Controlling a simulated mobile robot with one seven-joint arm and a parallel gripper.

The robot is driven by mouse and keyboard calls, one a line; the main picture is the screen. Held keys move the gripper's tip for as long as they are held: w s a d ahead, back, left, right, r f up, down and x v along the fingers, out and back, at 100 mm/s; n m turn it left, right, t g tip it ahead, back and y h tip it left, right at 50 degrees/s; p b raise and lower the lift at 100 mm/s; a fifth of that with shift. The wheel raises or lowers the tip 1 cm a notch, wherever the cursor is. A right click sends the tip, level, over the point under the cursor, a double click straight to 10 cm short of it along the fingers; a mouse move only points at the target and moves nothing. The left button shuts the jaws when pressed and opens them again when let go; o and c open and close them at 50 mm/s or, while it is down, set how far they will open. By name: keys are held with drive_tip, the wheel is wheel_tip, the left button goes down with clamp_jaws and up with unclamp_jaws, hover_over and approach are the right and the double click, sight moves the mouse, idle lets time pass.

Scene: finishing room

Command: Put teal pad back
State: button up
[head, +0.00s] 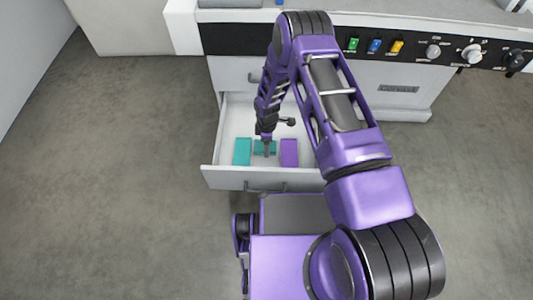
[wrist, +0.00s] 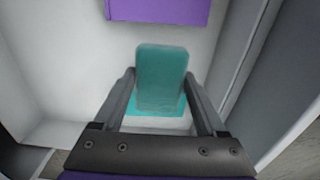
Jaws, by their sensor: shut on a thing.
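My gripper (head: 265,142) points down into the open drawer (head: 221,182) and is shut on a teal pad (head: 272,148). In the wrist view the held teal pad (wrist: 160,72) stands between the two fingers. A second teal piece (head: 242,152) lies in the drawer to the left. A strip of teal (wrist: 158,113) shows behind and below the held pad in the wrist view, partly hidden by it. I cannot tell whether the held pad touches the drawer floor.
A purple block (head: 289,153) lies in the drawer to the right of the held pad. The drawer belongs to a white cabinet (head: 385,95) with a black panel of coloured switches and knobs (head: 375,46). The grey floor (head: 110,180) to the left is clear.

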drive_tip(key=shift+f+b, duration=0.5)
drive_tip(key=shift+f, duration=2.9)
drive_tip(key=shift+f, duration=0.2)
drive_tip(key=o, duration=1.2)
drive_tip(key=shift+o, duration=0.2)
drive_tip(key=shift+r, duration=0.1)
wheel_tip(320, 180, up, 12)
drive_tip(key=shift+r+p, duration=0.15)
drive_tip(key=shift+p, duration=0.9)
drive_tip(key=shift+s+a, duration=0.1)
